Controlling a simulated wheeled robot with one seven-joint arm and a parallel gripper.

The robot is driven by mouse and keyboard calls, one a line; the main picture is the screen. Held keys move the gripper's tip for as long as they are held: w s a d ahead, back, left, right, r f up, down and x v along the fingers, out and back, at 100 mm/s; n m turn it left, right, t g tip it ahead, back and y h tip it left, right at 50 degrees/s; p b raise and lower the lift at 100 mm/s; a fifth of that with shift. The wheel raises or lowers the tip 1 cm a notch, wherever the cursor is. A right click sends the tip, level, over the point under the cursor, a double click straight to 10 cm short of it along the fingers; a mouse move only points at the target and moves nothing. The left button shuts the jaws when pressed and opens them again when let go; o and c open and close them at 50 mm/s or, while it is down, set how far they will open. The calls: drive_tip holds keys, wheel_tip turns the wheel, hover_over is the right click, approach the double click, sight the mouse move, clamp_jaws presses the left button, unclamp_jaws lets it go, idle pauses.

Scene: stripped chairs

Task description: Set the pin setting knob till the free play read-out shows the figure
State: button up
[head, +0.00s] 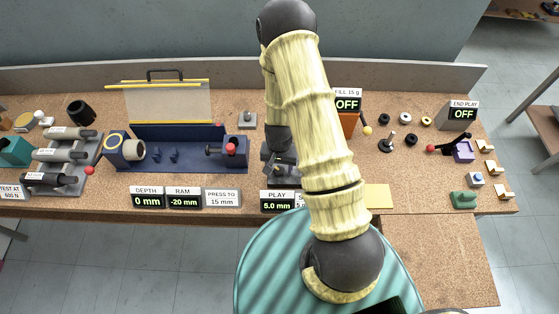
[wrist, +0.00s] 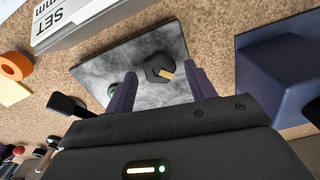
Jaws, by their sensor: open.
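The pin setting knob (wrist: 158,68), a dark faceted knob with a yellow mark, sits on a grey mottled plate (wrist: 150,40) in the wrist view. My gripper (wrist: 160,74) is open, its two purple fingers at either side of the knob. A gap shows at each side; I cannot tell the height of the fingertips. In the head view my arm hides most of this fixture. The free play read-out (head: 277,202), marked PLAY, shows 5.0 mm. A sign (head: 300,200) beside it is mostly hidden by my arm; only a 5 shows. In the wrist view the SET sign (wrist: 65,20) is upside down and cut off.
A dark blue block (wrist: 280,70) stands right of the plate in the wrist view, and a black-ended part (wrist: 68,105) lies left.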

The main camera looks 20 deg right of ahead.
wheel_tip(320, 180, up, 17)
drive_tip(key=b, duration=0.1)
drive_tip(key=shift+r, duration=0.2)
idle(0.5)
idle(0.4)
drive_tip(key=s+r+n+t, duration=0.2)
drive_tip(key=s+r+n, duration=0.3)
drive_tip(key=s+r, duration=0.3)
drive_tip(key=shift+s+r+t, duration=0.2)
drive_tip(key=shift+r+t, duration=0.1)
drive_tip(key=shift+r, duration=0.55)
